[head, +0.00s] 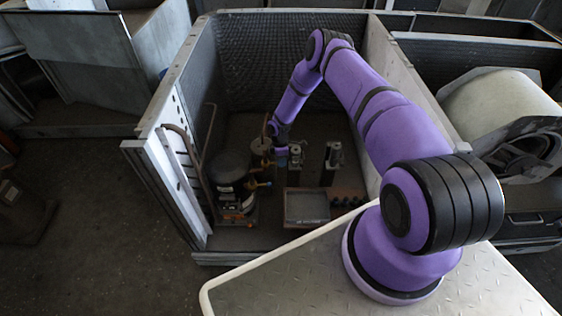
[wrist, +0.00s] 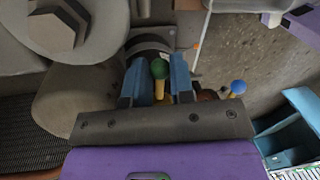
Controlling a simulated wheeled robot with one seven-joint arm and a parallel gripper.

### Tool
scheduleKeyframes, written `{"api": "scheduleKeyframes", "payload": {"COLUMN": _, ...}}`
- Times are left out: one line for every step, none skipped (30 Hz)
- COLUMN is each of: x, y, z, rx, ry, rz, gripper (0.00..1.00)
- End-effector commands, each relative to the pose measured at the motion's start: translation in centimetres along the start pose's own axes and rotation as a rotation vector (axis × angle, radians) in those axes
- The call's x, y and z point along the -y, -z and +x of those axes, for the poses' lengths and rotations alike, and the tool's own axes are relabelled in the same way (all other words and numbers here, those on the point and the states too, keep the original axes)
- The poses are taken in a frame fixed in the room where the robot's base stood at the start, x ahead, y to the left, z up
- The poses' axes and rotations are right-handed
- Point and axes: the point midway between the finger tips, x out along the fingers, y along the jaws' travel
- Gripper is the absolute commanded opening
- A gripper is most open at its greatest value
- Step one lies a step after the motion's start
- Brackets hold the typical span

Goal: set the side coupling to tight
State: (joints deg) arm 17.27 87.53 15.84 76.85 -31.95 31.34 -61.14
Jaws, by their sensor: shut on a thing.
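In the wrist view, my gripper (wrist: 160,78) has its two blue fingers on either side of a green ball knob (wrist: 160,68) on a yellow stem, shut on it. A second handle, a blue ball knob (wrist: 238,87) on a yellow stem, stands to the right, apart from the fingers. I cannot tell from the pictures which handle belongs to the side coupling, or its setting. In the head view my gripper (head: 281,153) is small, down inside the housing among the pipes and fittings; its grip is not clear there.
The open metal housing (head: 148,135) has tall walls around my arm. A dark rounded compressor (head: 228,170) and a copper pipe (head: 183,133) stand left of my gripper. A grey tray (head: 307,207) and upright black parts (head: 331,163) lie to its right.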

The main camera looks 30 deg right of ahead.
Motion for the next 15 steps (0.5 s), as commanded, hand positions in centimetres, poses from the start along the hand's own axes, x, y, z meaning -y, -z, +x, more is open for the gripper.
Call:
{"api": "scheduleKeyframes", "payload": {"x": -0.12, "y": 0.02, "z": -0.08, "rx": 0.000, "ry": -0.003, "rz": -0.002, "gripper": 0.00}}
{"api": "scheduleKeyframes", "payload": {"x": -0.12, "y": 0.02, "z": -0.08, "rx": 0.000, "ry": -0.003, "rz": -0.002, "gripper": 0.00}}
{"api": "scheduleKeyframes", "payload": {"x": -0.13, "y": 0.02, "z": -0.08, "rx": 0.000, "ry": -0.003, "rz": -0.002, "gripper": 0.00}}
{"api": "scheduleKeyframes", "payload": {"x": -0.14, "y": 0.02, "z": -0.09, "rx": 0.000, "ry": -0.003, "rz": -0.002, "gripper": 0.00}}
{"api": "scheduleKeyframes", "payload": {"x": -0.14, "y": 0.02, "z": -0.09, "rx": 0.000, "ry": -0.004, "rz": -0.002, "gripper": 0.00}}
{"api": "scheduleKeyframes", "payload": {"x": -0.15, "y": 0.02, "z": -0.09, "rx": 0.000, "ry": -0.004, "rz": -0.002, "gripper": 0.00}}
{"api": "scheduleKeyframes", "payload": {"x": -0.15, "y": 0.02, "z": -0.09, "rx": 0.000, "ry": -0.004, "rz": -0.002, "gripper": 0.00}}
{"api": "scheduleKeyframes", "payload": {"x": -0.16, "y": 0.02, "z": -0.09, "rx": 0.000, "ry": -0.004, "rz": -0.002, "gripper": 0.00}}
{"api": "scheduleKeyframes", "payload": {"x": -0.16, "y": 0.02, "z": -0.10, "rx": 0.000, "ry": -0.004, "rz": -0.001, "gripper": 0.00}}
{"api": "scheduleKeyframes", "payload": {"x": -0.17, "y": 0.01, "z": -0.10, "rx": 0.000, "ry": -0.004, "rz": -0.001, "gripper": 0.29}}
{"api": "scheduleKeyframes", "payload": {"x": -0.17, "y": 0.01, "z": -0.10, "rx": 0.000, "ry": -0.004, "rz": -0.001, "gripper": 0.36}}
{"api": "scheduleKeyframes", "payload": {"x": -0.16, "y": 0.02, "z": -0.10, "rx": 0.000, "ry": -0.004, "rz": -0.001, "gripper": 0.45}}
{"api": "scheduleKeyframes", "payload": {"x": -0.15, "y": 0.01, "z": -0.09, "rx": 0.000, "ry": -0.004, "rz": -0.001, "gripper": 0.48}}
{"api": "scheduleKeyframes", "payload": {"x": -0.14, "y": 0.01, "z": -0.08, "rx": 0.000, "ry": -0.004, "rz": -0.001, "gripper": 0.48}}
{"api": "scheduleKeyframes", "payload": {"x": -0.12, "y": 0.01, "z": -0.07, "rx": 0.000, "ry": -0.003, "rz": -0.001, "gripper": 0.48}}
